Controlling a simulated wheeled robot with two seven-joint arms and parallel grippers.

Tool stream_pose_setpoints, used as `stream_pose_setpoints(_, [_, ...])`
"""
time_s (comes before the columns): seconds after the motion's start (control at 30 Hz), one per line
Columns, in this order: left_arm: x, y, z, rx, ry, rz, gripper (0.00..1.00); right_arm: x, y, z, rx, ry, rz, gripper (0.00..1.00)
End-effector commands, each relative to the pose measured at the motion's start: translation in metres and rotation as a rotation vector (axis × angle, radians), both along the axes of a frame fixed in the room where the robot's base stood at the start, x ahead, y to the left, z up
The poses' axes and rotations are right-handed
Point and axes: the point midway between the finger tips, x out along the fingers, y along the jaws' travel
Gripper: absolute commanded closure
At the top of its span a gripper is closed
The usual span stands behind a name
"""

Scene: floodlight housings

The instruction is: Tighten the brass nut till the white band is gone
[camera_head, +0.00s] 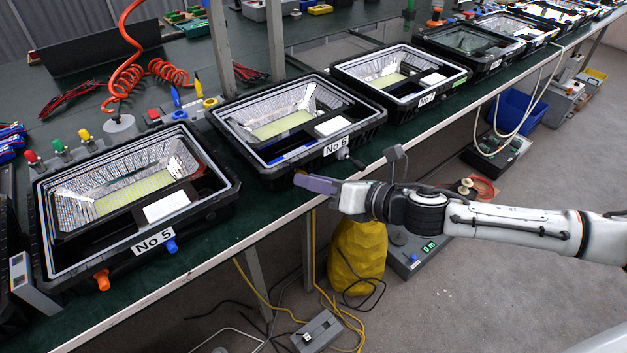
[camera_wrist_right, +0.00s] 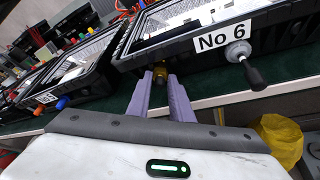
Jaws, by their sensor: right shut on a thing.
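The housing labelled No 6 (camera_head: 334,147) sits on the green bench, and its front wall also shows in the wrist view (camera_wrist_right: 190,52). The brass nut (camera_wrist_right: 160,72) is at the lower front of this housing, left of the label. My right gripper (camera_wrist_right: 160,84) has its two purple fingers around the nut, shut on it. In the head view the right gripper (camera_head: 300,181) reaches the housing's front from the right, and its fingers mostly hide the nut. I cannot make out a white band. My left gripper is not in view.
A grey fitting with a black handle (camera_wrist_right: 250,70) sticks out right of the brass nut. Housing No 5 (camera_head: 152,242) stands to the left, with an orange (camera_head: 102,280) and a blue fitting (camera_head: 171,246). A yellow sack (camera_head: 357,255) stands on the floor below.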

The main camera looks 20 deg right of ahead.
Motion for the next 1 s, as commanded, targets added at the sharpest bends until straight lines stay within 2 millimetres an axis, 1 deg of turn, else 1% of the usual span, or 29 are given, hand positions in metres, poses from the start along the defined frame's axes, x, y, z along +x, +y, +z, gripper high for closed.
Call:
stream_pose_setpoints(0.17, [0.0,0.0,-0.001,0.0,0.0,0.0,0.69,0.0,-0.001,-0.002,0.027,0.012,-0.001,1.0])
stream_pose_setpoints(0.37, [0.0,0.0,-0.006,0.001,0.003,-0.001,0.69,0.0,-0.002,-0.004,0.123,0.047,-0.002,1.0])
stream_pose_setpoints(0.67, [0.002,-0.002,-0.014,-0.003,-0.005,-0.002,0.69,0.001,-0.004,-0.008,0.369,0.137,-0.002,1.0])
stream_pose_setpoints(1.0, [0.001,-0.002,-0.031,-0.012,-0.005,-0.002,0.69,0.002,-0.005,-0.011,0.676,0.246,-0.003,1.0])
